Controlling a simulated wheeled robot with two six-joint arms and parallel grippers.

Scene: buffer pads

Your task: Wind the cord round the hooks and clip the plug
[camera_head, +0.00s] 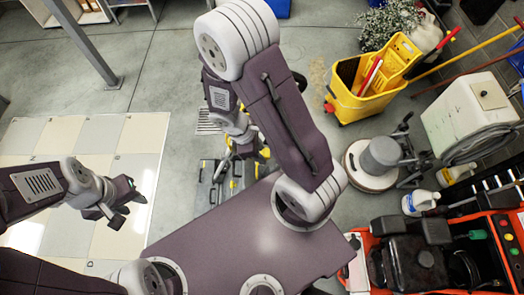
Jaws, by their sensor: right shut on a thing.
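My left gripper (122,206) hangs over the pale tiled area at the left; its fingers look apart, with nothing between them. My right gripper (240,152) is low in the middle, beyond my dark body. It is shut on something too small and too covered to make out. A dark-grey and yellow item (209,180) lies on the floor just below and left of it. A grey cord or hose (470,147) hangs in loops at the white machine (472,108) on the right. I cannot make out the hooks, the plug or its clip.
A yellow mop bucket (374,103) stands at the upper right. A floor buffer (372,163) stands below it, with white bottles (420,202) to its right. A red-and-black machine (425,255) fills the lower right. A metal post (90,45) stands upper left. Grey floor is clear at upper middle.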

